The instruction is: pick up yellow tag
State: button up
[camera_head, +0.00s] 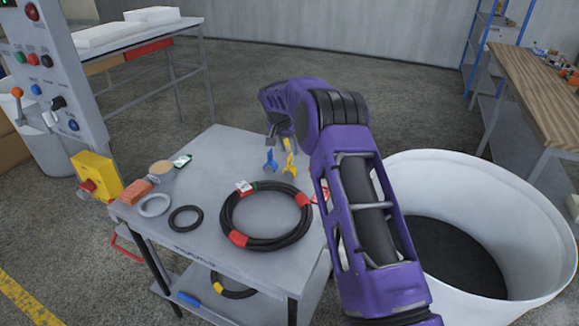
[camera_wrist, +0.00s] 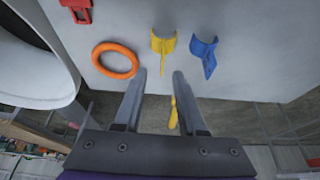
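My gripper (camera_wrist: 157,73) is open, its two fingers apart in the wrist view. A yellow curved piece with a narrow tail (camera_wrist: 163,50) lies on the grey table just beyond the fingertips; it looks like the yellow tag. It also shows below my gripper in the head view (camera_head: 290,166). A smaller yellow piece (camera_wrist: 173,113) shows between the fingers, close to the right one; I cannot tell whether it touches. A similar blue piece (camera_wrist: 204,55) lies to the right of the yellow one in the wrist view, and in the head view (camera_head: 270,161) to its left.
An orange ring (camera_wrist: 115,60) and a red piece (camera_wrist: 77,10) lie on the table (camera_head: 185,228). A black hose coil with red bands (camera_head: 267,241), smaller rings and an orange block (camera_head: 136,191) are nearby. A large white bin (camera_head: 520,225) stands at the right.

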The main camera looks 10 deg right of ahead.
aim_at(290, 156)
jog(key=shift+x, duration=2.85)
jog(key=shift+w+a+r, duration=0.1)
jog(key=shift+w, duration=0.05)
grip_shut()
